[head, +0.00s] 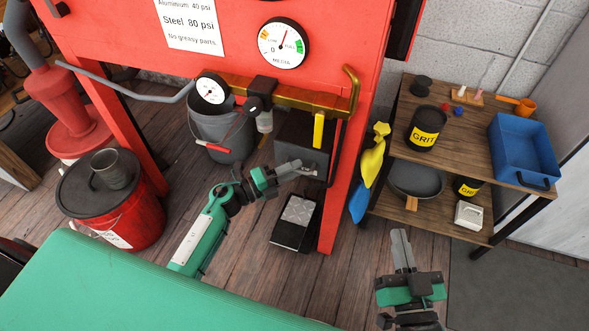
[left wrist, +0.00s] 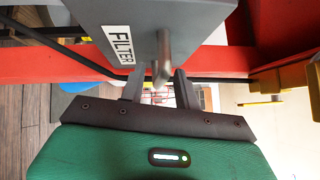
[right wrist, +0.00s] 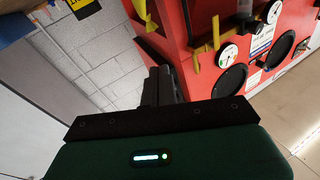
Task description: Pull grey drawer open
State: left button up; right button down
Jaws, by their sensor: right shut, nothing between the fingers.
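The grey drawer (head: 296,151), in the dark housing under the red cabinet, shows in the head view just beyond my left gripper (head: 303,168). In the left wrist view the drawer front (left wrist: 205,22) carries a white FILTER label (left wrist: 117,44) and a protruding grey handle (left wrist: 161,72).
A black foot pedal (head: 296,222) stands on the floor below the drawer. A red cabinet leg (head: 340,195) is just right of it. A grey bucket (head: 222,130) and a red bucket (head: 130,225) stand left. A wooden shelf (head: 470,170) is on the right.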

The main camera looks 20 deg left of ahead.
pick_arm(q)
jog(key=shift+w+d, duration=0.25)
jog(key=shift+d, duration=0.05)
pick_arm(e)
jog(key=shift+r, duration=0.2)
jog(key=shift+d, duration=0.1)
pick_arm(q)
jog(key=shift+c, duration=0.4)
grip_shut()
pick_arm(e)
jog(key=shift+w, duration=0.1)
pick_arm(q)
jog(key=shift+s, duration=0.1)
pick_arm(e)
jog(key=shift+r, duration=0.1)
